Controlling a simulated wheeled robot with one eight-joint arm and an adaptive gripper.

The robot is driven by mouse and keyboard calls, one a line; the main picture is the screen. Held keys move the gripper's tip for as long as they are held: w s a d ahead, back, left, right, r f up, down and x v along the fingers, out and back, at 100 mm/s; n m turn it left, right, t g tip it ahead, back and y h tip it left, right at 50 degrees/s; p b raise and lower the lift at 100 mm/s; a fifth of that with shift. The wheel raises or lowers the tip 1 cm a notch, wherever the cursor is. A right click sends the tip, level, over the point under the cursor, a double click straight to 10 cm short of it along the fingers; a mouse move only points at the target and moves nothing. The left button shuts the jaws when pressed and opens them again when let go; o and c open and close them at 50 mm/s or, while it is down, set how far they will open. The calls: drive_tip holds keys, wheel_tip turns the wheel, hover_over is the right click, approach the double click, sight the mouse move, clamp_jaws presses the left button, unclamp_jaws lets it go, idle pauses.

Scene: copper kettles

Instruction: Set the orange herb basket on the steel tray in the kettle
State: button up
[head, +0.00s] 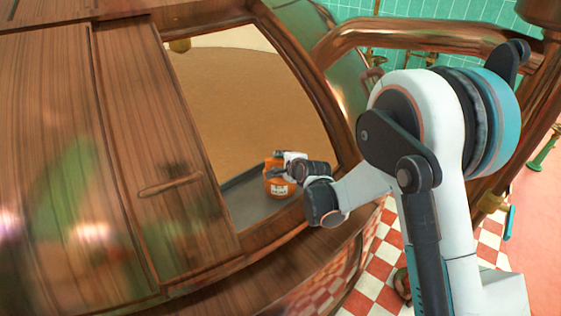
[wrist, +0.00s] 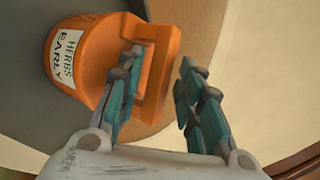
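The orange herb basket (head: 279,188) has a white label and stands on the dark grey tray (head: 242,196) inside the kettle opening. In the wrist view the basket (wrist: 88,48) shows its label reading "HERBS EARLY" and a square handle on its right side. The grey tray (wrist: 25,105) shows under and around it. My gripper (head: 290,163) is at the basket's top. In the wrist view my gripper (wrist: 158,61) is open: one finger is in the handle's loop, the other is outside it with a visible gap. The basket's far side is hidden.
The kettle's wooden panel (head: 145,130) with a handle is left of the opening. A copper pipe (head: 420,34) runs along the upper right. The opening's wooden frame (head: 270,240) borders the tray's near side. The tan interior (head: 235,95) behind the tray is empty.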

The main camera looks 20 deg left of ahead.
drive_tip(key=p+v, duration=0.2)
drive_tip(key=v, duration=0.8)
drive_tip(key=shift+s+d+r+p, duration=0.15)
drive_tip(key=shift+d+r+p, duration=0.05)
drive_tip(key=shift+p, duration=0.1)
